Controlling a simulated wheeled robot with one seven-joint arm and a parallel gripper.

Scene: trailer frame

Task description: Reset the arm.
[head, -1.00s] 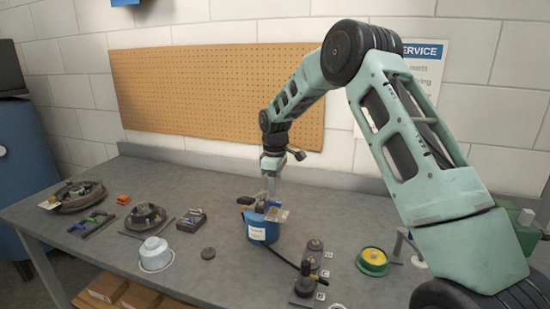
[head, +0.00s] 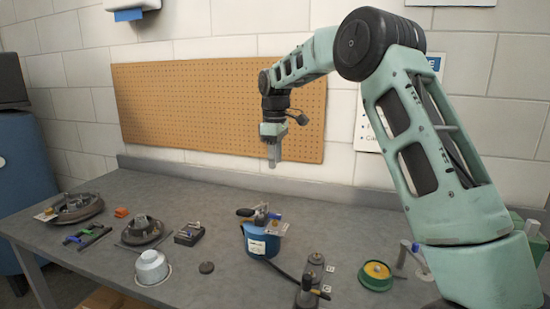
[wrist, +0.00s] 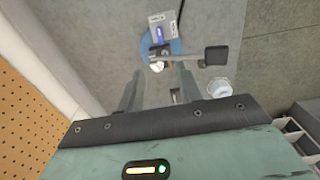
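My arm reaches in from the right in the head view. My gripper (head: 273,161) hangs pointing down in front of the pegboard, raised above the workbench (head: 190,262). In the wrist view its two fingers are apart with nothing held between them. A blue canister (head: 262,242) with metal fittings, a blue part and a tag on top stands on the bench below the gripper. In the wrist view the canister top (wrist: 158,48) shows beyond the fingertips, clear of them.
Dark cylinders (head: 312,280) and a green-rimmed round part (head: 376,275) are to the right. The pegboard (head: 200,105) is behind. Air around the gripper is clear.

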